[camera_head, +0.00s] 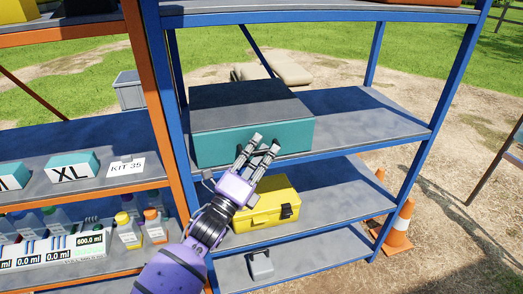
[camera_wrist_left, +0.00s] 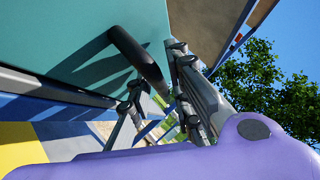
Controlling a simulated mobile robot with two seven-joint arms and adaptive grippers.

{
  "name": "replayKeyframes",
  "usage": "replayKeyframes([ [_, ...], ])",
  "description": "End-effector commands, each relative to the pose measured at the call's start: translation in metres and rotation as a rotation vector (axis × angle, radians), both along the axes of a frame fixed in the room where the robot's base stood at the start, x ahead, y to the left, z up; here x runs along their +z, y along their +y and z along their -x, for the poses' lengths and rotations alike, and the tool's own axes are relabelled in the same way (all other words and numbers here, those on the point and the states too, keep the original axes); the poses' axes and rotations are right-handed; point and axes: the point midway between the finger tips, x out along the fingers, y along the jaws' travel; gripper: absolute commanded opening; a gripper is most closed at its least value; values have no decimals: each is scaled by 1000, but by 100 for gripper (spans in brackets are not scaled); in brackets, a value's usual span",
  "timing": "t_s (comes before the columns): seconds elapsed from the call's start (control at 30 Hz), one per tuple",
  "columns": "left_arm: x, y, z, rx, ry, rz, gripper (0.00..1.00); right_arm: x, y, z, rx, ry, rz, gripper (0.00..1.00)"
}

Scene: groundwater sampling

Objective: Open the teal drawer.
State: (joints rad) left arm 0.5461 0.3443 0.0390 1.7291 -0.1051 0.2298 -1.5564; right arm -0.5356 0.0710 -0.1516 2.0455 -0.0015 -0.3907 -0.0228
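The teal drawer (camera_head: 220,147) is the front of a wide box with a dark grey top, on the blue shelf unit's middle shelf; it looks closed. In the left wrist view its teal face (camera_wrist_left: 75,35) fills the upper left, with a dark bar handle (camera_wrist_left: 138,58) standing out from it. My left gripper (camera_head: 266,143) is in front of the right part of the drawer and hides the handle in the head view. Its two fingers are apart, and the handle shows near and partly between them in the wrist view; I cannot tell whether they touch it. My right gripper is not in view.
A yellow case (camera_head: 262,208) sits on the shelf below, close under my left arm. A blue post (camera_head: 178,110) and an orange post (camera_head: 150,100) stand left of the drawer. Shelf space right of the drawer (camera_head: 365,112) is bare. An orange cone (camera_head: 398,232) stands on the ground at right.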

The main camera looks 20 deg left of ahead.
Motion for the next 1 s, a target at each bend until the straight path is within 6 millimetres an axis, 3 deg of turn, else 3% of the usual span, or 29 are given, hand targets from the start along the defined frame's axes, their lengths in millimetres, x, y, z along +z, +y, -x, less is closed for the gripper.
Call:
replayKeyframes([
  [0.23, 0, 0, -1, 0, 1, 0, 18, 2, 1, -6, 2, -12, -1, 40],
  [0.4, 0, 0, -1, 0, 1, 0, 0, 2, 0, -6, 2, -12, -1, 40],
  [0.8, -1, -1, 1, 1, 2, -1, 0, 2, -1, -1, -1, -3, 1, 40],
  [1.0, 0, -11, 16, 2, 2, 0, 0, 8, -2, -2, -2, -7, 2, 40],
])
